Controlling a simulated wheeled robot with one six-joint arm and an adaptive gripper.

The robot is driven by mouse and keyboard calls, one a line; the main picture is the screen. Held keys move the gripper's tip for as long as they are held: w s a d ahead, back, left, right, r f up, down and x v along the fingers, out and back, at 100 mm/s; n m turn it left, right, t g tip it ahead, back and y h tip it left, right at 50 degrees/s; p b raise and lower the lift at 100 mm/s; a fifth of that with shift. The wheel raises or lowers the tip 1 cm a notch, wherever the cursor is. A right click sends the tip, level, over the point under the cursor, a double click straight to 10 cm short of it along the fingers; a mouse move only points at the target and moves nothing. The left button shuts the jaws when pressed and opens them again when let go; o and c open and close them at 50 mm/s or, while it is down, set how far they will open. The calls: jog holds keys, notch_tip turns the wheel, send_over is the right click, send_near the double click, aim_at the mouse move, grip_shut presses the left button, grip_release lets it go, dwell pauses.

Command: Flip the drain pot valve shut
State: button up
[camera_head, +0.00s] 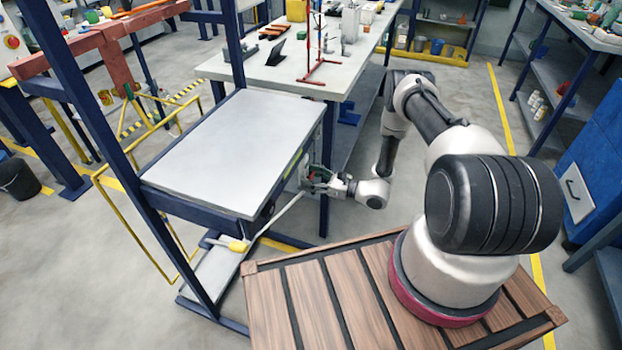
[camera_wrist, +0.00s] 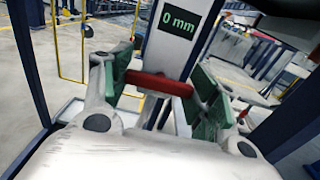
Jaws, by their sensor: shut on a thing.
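My gripper (camera_head: 314,179) is at the right side of the grey-topped bench (camera_head: 235,150) in the head view. In the wrist view its green-padded fingers (camera_wrist: 165,86) are on either side of a short red bar (camera_wrist: 160,83) and shut on it. The red bar lies across a pale upright post (camera_wrist: 178,48) with a "0 mm" label. It looks like the valve handle, but the valve body is hidden. In the head view the fingers are small and the red bar cannot be made out clearly.
A thin pale rod with a yellow end (camera_head: 238,245) slopes down left from near my gripper. A blue upright (camera_head: 325,165) stands close by. A yellow rail (camera_head: 140,240) is left of the bench. A worktable (camera_head: 270,75) with a red stand is behind.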

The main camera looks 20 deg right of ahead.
jog(key=o, duration=1)
jog(key=shift+o, duration=0.2)
jog(key=v, duration=1.2)
